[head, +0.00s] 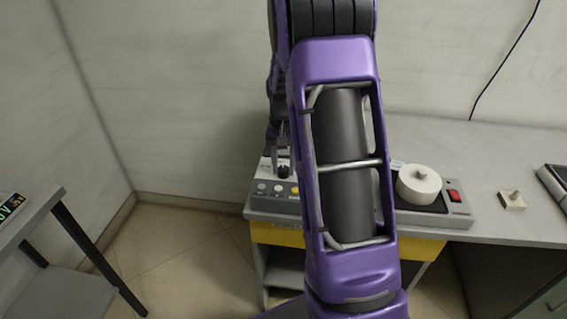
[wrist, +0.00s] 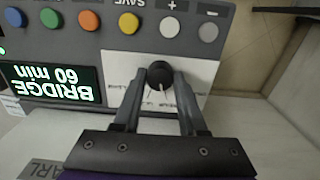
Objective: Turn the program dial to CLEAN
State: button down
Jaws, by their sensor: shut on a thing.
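The program dial (wrist: 160,73) is a small round black knob on a white label plate (wrist: 119,69) of a grey control panel (head: 277,186). In the head view the dial (head: 284,171) shows just below my gripper (head: 283,150). In the wrist view my gripper's fingers (wrist: 160,88) stand on either side of the dial and are shut on it. The plate's lettering is too small and blurred to read, so I cannot tell which setting the dial points to.
Coloured buttons (wrist: 89,20) and a lit display (wrist: 55,83) reading "BRIDGE 60 min" are beside the dial. My arm hides the bench's middle.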

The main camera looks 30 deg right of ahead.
jog(key=m+p, duration=0.1)
jog(key=m, duration=0.3)
jog(key=shift+r+m, duration=0.1)
jog(key=shift+m, duration=0.2)
jog(key=m+p, duration=0.2)
jog(key=m, duration=0.1)
jog(key=shift+m, duration=0.3)
jog(key=m+p, duration=0.1)
jog(key=m, duration=0.2)
jog(key=shift+m+p, duration=0.3)
jog(key=shift+p, duration=0.05)
jog(key=shift+m+p, duration=0.75)
jog(key=shift+m, duration=0.85)
jog(key=shift+c, duration=2.3)
grip_release()
